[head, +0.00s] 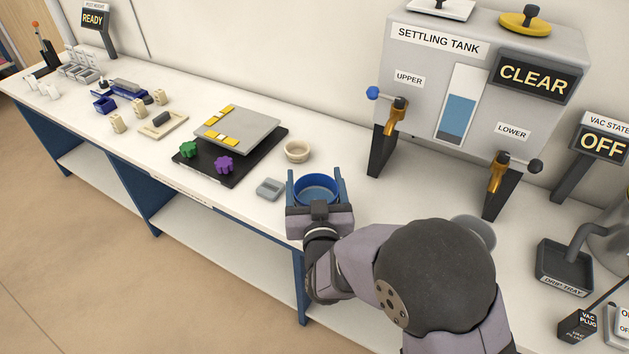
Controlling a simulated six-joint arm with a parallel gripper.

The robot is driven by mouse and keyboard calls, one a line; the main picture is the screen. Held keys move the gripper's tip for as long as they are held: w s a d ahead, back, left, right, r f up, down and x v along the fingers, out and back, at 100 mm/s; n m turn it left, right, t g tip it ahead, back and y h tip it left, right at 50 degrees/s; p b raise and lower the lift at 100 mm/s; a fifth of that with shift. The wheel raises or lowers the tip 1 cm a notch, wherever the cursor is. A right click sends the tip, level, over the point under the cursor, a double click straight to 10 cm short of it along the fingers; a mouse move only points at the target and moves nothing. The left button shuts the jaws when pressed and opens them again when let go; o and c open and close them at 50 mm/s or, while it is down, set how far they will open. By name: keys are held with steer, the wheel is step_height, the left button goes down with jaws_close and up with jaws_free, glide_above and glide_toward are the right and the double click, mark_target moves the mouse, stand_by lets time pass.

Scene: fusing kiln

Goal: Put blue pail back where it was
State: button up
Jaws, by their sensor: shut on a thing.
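The blue pail (318,186) is an open round container near the middle of the head view. My gripper (316,178) is shut on it, with one finger on each side. The pail looks upright, and its inside looks empty. I cannot tell whether it touches the bench top or is held just above it. The near side of the pail is hidden by my gripper's body.
A cream bowl (297,151) and a small grey device (270,189) are close by on the left. The settling tank (470,80) with two taps stands behind on the right. A drip tray (563,265) is at far right. The bench (365,205) is clear between pail and tank.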

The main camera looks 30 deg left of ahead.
steer(key=shift+r, duration=0.15)
steer(key=o, duration=1.6)
steer(key=shift+f, duration=0.25)
steer(key=shift+r, duration=0.2)
steer(key=p+v, duration=0.1)
steer(key=v, duration=1.1)
